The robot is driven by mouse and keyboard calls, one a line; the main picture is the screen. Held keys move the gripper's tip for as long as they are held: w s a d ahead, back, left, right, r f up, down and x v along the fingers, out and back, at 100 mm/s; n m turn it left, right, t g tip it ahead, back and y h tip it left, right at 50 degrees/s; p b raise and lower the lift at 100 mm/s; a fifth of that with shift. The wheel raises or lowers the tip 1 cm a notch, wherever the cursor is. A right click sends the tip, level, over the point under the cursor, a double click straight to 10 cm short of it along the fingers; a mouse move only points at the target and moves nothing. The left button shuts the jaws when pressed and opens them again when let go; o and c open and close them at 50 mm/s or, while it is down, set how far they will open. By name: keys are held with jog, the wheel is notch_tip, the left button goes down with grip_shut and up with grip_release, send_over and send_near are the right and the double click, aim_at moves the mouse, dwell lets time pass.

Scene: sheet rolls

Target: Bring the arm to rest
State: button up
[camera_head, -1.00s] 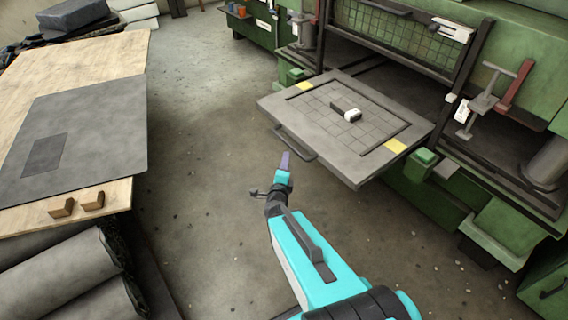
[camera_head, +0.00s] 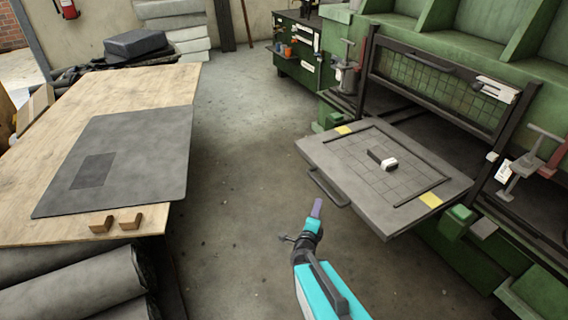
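My arm shows at the bottom middle in teal and black, reaching up and away over the bare floor. My gripper (camera_head: 317,208) is at its end, with a purple tip. It is seen from behind and small, so I cannot tell whether it is open or shut. It hangs in front of the grey press tray (camera_head: 325,158), apart from it in the picture. No held object can be made out.
The green press (camera_head: 440,75) stands at the right; a dark block with a white end (camera_head: 388,163) lies on its pulled-out tray. At the left, a wooden table (camera_head: 60,219) bears a grey sheet (camera_head: 140,150) and two wooden blocks. Grey rolls (camera_head: 75,282) lie below. Floor between is clear.

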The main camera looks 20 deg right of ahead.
jog(key=a+f+n+g+y+p, duration=0.1)
jog(key=a+f+n+y+p, duration=0.45)
jog(key=a, duration=0.85)
jog(key=s+a+f+n+g+y, duration=0.4)
jog(key=s+a+f+n+g, duration=0.1)
jog(key=s+a+f+n, duration=0.3)
jog(key=s+a+f+n+g+y, duration=0.1)
jog(key=s+f+n+g, duration=0.2)
jog(key=s, duration=0.4)
jog(key=s+a+f+n+g, duration=0.1)
jog(key=s+f+n+g, duration=0.25)
jog(key=s, duration=0.25)
jog(key=s+d+r+n+g+h, duration=0.1)
jog(key=s+n+g, duration=0.5)
jog(key=s, duration=0.9)
jog(key=shift+d+r+n+p, duration=0.3)
jog(key=shift+d+r, duration=0.15)
jog(key=shift+d, duration=0.65)
